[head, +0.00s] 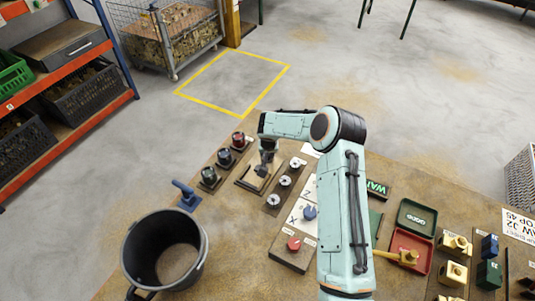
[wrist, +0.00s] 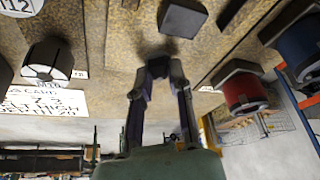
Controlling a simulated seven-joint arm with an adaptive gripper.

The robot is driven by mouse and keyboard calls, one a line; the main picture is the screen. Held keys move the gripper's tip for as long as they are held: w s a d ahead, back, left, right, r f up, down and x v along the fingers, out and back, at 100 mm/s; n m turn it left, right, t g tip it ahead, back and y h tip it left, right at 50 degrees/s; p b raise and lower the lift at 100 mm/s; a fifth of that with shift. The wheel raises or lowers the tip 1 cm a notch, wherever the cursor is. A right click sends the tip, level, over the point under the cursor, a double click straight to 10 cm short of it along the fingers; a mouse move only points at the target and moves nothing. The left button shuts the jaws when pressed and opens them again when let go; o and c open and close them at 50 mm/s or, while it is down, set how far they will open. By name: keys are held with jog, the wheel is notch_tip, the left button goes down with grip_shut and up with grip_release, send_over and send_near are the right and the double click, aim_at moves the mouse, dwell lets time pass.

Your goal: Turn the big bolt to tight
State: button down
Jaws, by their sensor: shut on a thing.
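My gripper (head: 264,168) reaches down over a narrow wooden board in the middle of the row of boards. In the wrist view my gripper (wrist: 158,68) has its fingertips drawn in on a small dark thing at the board's surface, which seems to be a bolt. The fingers and shadow mostly hide it, so its size and how far in it sits cannot be told. A separate dark block (wrist: 183,18) stands just beyond the fingertips on the same side of the board.
A board with a red knob (head: 238,140), a blue knob (head: 224,156) and a green knob (head: 209,176) lies left. A black bucket (head: 165,255) and blue clamp (head: 186,195) are at front left.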

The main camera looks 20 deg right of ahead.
jog(key=c, duration=1)
grip_release()
jog(key=shift+c, duration=0.2)
jog(key=v, duration=1.2)
